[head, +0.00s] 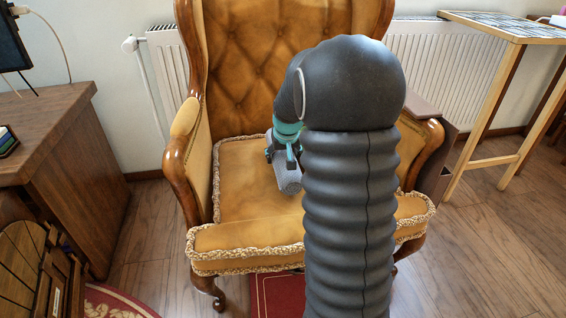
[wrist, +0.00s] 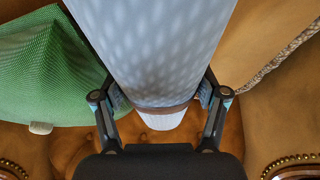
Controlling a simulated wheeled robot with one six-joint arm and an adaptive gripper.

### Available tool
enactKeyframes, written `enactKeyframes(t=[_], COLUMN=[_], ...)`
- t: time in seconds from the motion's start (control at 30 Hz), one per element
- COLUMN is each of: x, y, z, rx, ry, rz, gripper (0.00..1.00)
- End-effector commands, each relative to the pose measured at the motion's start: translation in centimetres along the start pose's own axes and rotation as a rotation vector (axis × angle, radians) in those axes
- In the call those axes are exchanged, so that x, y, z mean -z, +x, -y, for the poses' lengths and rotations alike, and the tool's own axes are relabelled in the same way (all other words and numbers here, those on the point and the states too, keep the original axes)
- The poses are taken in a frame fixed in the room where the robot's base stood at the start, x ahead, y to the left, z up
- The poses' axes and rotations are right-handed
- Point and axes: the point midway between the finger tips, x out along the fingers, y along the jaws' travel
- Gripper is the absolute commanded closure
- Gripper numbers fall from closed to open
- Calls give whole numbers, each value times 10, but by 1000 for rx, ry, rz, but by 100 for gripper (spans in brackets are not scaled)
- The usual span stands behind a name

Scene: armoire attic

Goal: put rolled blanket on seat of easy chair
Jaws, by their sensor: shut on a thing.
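The easy chair (head: 243,185) has a tan leather seat with braided trim and a tufted back. The rolled blanket (head: 289,181) is light grey and shows over the seat in the head view, partly hidden by my arm. In the wrist view the blanket (wrist: 160,45) fills the middle, with a brown band near one end. My gripper (wrist: 162,98) is shut on it, one finger on each side. In the head view my gripper (head: 284,153) is above the seat. I cannot tell whether the blanket touches the seat.
A green cushion (wrist: 50,75) with a small tag lies beside the blanket in the wrist view. The chair's wooden left arm (head: 180,160) borders the seat. A wooden cabinet (head: 65,140) stands left, and a tall wooden table (head: 505,30) right. Floor is open at front right.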

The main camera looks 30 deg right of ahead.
Motion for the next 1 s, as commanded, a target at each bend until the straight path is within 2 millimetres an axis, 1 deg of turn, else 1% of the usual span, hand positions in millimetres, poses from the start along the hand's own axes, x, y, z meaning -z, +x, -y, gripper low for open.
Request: enactKeyframes(t=[0.03, 0.13, 0.4, 0.53, 0.57, 0.6, 0.63, 0.67, 1.0], x=[-4, -8, -8, -9, -10, -9, -10, -9, -9], y=[9, 18, 19, 22, 22, 22, 22, 22, 20], z=[0, 0, 0, 0, 0, 0, 0, 0, 0], rx=[0, 0, 0, 0, 0, 0, 0, 0, 0], ry=[0, 0, 0, 0, 0, 0, 0, 0, 0], rz=[2, 1, -1, 0, 1, 1, 1, 1, 1], gripper=[86, 86, 86, 86, 23, 13, 5, 3, 3])
